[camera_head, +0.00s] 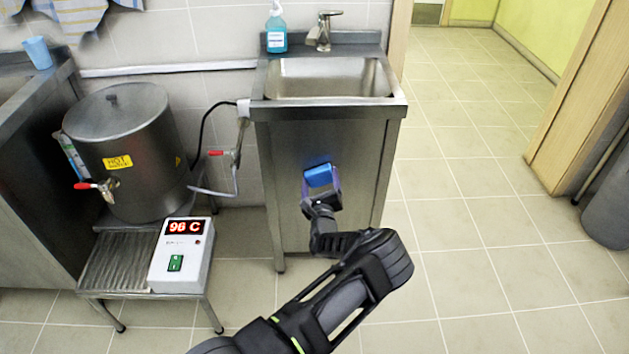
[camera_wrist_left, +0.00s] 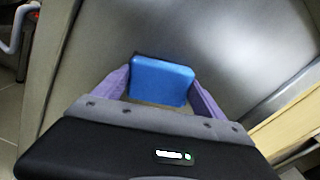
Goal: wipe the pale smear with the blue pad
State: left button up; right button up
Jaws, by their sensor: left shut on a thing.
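The blue pad (camera_head: 319,175) is held between the fingers of my left gripper (camera_head: 322,190), in front of the steel front panel of the sink cabinet (camera_head: 280,190). In the left wrist view the blue pad (camera_wrist_left: 161,80) sits between the two purple fingers (camera_wrist_left: 160,92), with the grey panel behind it. I cannot tell whether the pad touches the panel. I cannot make out a pale smear in either view; the panel shows only soft light patches, and the pad and gripper cover part of it. My right gripper is not in view.
A steel hot-water boiler (camera_head: 125,150) stands at the left, by a low stand with a controller box (camera_head: 181,255) reading 96 C. A red-handled tap (camera_head: 226,153) is left of the cabinet. A soap bottle (camera_head: 276,30) stands by the sink basin (camera_head: 330,78).

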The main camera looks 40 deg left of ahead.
aim_at(341, 170)
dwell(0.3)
pick_arm(q)
jog(key=shift+w+d+b, duration=0.4)
jog(key=shift+w+d, duration=0.45)
jog(key=shift+d, duration=0.15)
jog(key=shift+w+d+r, duration=0.1)
jog(key=shift+w+d, duration=0.25)
jog(key=shift+w+d+b, duration=0.35)
jog(key=shift+w+d, duration=0.15)
jog(key=shift+d, duration=0.25)
jog(key=shift+w+d+b, duration=0.3)
jog(key=shift+w+d, duration=0.2)
jog(key=shift+d, duration=0.25)
jog(key=shift+a, duration=0.15)
jog(key=shift+a+r, duration=0.1)
